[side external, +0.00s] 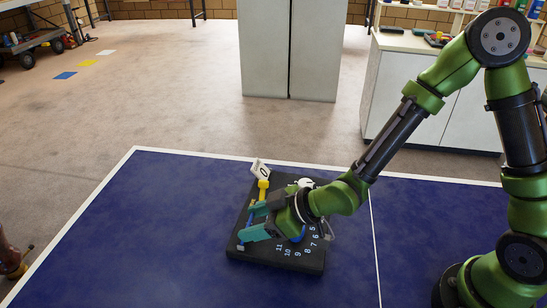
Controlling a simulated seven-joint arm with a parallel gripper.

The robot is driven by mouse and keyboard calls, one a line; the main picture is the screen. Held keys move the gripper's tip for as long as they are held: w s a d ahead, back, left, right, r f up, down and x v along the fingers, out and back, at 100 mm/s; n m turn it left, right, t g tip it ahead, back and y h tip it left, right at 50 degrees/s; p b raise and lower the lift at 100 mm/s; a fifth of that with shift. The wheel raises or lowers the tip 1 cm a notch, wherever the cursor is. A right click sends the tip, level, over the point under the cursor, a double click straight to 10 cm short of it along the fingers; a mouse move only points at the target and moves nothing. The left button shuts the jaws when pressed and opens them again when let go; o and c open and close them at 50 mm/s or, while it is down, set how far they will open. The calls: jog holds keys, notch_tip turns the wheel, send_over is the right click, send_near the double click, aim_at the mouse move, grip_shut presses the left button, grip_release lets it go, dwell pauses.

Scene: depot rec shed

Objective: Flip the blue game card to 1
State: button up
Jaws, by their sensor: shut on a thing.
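A black scoreboard (310,261) with white numbers along its edge lies on the blue table. A white card (260,170) showing 0 stands tilted at its far left corner, by a yellow piece (263,188). My gripper (247,221) is low over the board's left part, its teal fingers pointing left. It is shut on a blue piece between the fingers, seemingly the blue game card, mostly hidden by the fingers. The number on that card cannot be read. Another blue part (298,238) shows beside my wrist.
The blue table (140,230) with white lines is clear around the board. A white and black round thing (305,183) sits at the board's far edge. Behind stand a grey cabinet (262,50) and a counter (400,43) with items.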

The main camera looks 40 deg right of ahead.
jog(key=shift+s+d+f+t+y, duration=0.1)
jog(key=shift+d+f+t+y, duration=0.1)
jog(key=shift+t+y, duration=0.1)
dwell(0.4)
jog(key=o, duration=1.1)
jog(key=shift+c, duration=0.2)
jog(key=v, duration=0.4)
jog(key=shift+s+d+r, duration=0.15)
jog(key=shift+d, duration=0.05)
notch_tip(320, 180, up, 7)
jog(key=shift+s, duration=0.2)
